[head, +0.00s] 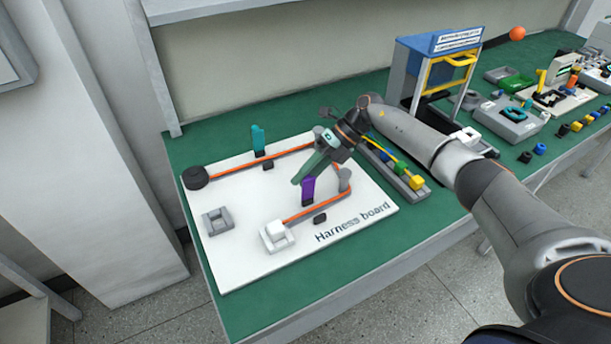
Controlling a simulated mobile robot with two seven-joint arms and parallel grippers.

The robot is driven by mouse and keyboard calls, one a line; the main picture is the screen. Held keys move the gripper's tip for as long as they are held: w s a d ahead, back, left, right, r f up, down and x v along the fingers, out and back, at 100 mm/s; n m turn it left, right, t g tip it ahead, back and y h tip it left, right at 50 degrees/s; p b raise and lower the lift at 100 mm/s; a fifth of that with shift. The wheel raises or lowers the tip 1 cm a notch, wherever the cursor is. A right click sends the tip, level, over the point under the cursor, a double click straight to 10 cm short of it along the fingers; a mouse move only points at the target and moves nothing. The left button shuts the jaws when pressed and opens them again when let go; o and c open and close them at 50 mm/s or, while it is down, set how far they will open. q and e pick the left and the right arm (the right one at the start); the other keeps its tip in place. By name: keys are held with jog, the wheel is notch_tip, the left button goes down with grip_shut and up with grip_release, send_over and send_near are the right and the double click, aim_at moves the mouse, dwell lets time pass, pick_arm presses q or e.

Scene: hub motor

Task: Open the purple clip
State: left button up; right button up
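The purple clip (308,187) stands on the white harness board (240,255), right of the middle. Its purple part rises upright from a dark base, and the orange cable (310,211) passes by that base. My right gripper (299,180) reaches in from the right, with its visible finger slanting down to the top of the purple clip. I cannot tell whether it touches the clip, or whether the fingers are apart. A teal clip (258,139) stands upright farther back on the board. My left gripper is not in view.
A black round end piece (196,177), a grey holder (217,221) and a white connector block (278,235) sit on the board. A grey post (344,180) stands right of the purple clip. A blue-topped frame (440,60) and trays stand to the right. The board's front left is clear.

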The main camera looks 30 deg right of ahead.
jog(key=o, duration=0.4)
jog(key=b+v, duration=0.1)
jog(key=v, duration=1.1)
jog(key=shift+d+r+b, duration=0.15)
jog(key=shift+b, duration=0.2)
